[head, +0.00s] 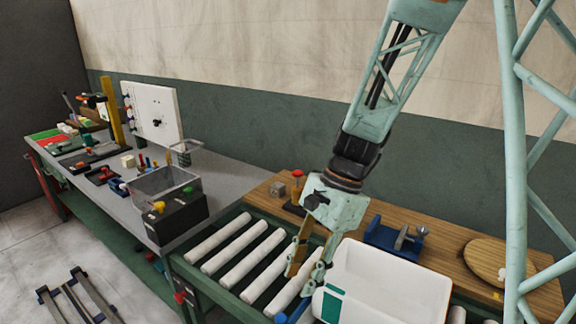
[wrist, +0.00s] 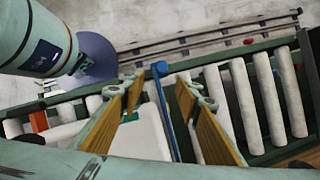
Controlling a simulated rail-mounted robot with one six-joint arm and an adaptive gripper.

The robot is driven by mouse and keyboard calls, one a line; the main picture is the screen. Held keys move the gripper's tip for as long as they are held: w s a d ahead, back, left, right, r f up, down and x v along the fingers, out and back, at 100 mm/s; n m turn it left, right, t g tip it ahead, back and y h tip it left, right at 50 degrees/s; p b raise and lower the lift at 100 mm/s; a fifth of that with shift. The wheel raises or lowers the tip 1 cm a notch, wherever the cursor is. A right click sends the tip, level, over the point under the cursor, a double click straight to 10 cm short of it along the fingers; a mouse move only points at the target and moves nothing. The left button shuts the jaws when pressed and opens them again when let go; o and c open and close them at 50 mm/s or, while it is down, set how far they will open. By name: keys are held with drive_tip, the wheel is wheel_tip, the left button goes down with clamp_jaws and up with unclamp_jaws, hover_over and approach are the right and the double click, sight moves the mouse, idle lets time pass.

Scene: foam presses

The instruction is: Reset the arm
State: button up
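My gripper (head: 308,262) hangs below the wrist of my pale green arm in the head view, over the roller conveyor and just left of the white bin. In the wrist view my gripper (wrist: 158,92) shows two wood-faced fingers standing well apart, with nothing held between them. A blue-ended rod (wrist: 160,72) and part of the white bin (wrist: 145,135) show in the gap, seemingly below the fingers. I cannot tell the exact height of the fingertips above the rollers.
The white bin (head: 385,290) sits on the conveyor (head: 222,237), close to my gripper. A wooden shelf (head: 440,252) behind carries a blue fixture (head: 395,238) and a round board (head: 495,262). A grey bench (head: 120,205) at left holds a clear box (head: 165,187) and tools.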

drive_tip(key=s+d+r+n+t+h, duration=0.1)
drive_tip(key=s+d+r+n, duration=0.25)
drive_tip(key=s+r, duration=0.35)
drive_tip(key=s+d+r+n+t+h, duration=0.1)
drive_tip(key=s+d+r+n+t, duration=0.15)
drive_tip(key=s+d+r, duration=0.4)
drive_tip(key=s+d+r+n+t+h, duration=0.1)
drive_tip(key=s+d+r+n+t, duration=0.1)
drive_tip(key=s+d+r+n, duration=0.3)
drive_tip(key=shift+s+d+r+n+t+h, duration=0.35)
drive_tip(key=shift+s+d+r, duration=0.85)
drive_tip(key=shift+s, duration=1.9)
drive_tip(key=shift+a+r, duration=0.3)
drive_tip(key=shift+r, duration=0.05)
